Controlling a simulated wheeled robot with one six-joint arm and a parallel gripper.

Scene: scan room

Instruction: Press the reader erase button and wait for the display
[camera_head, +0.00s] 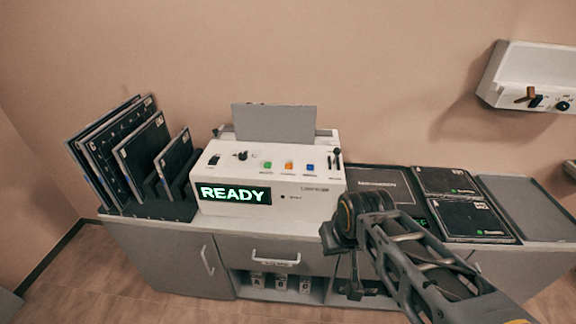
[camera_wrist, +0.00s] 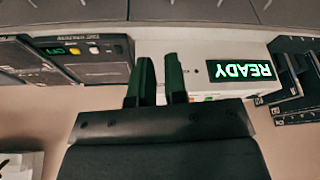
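The reader (camera_head: 275,184) is a white box on the cabinet, with a grey plate (camera_head: 273,123) upright behind its top. Its display (camera_head: 234,194) shows READY in bright letters; it appears upside down in the wrist view (camera_wrist: 240,71). Green (camera_head: 267,166), orange (camera_head: 288,167) and blue (camera_head: 310,168) buttons sit on the reader's top; their labels are too small to read, so I cannot tell which is erase. My gripper (camera_wrist: 161,75) has its two fingers a narrow gap apart, with nothing seen between them. The fingers overlap the reader in the wrist view; contact is unclear.
Dark cassettes stand in a rack (camera_head: 178,208) left of the reader. More cassettes (camera_head: 474,218) lie flat to its right, near an empty grey tray (camera_head: 528,210). A white wall unit (camera_head: 532,76) hangs at the upper right. My arm crosses the cabinet's right front.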

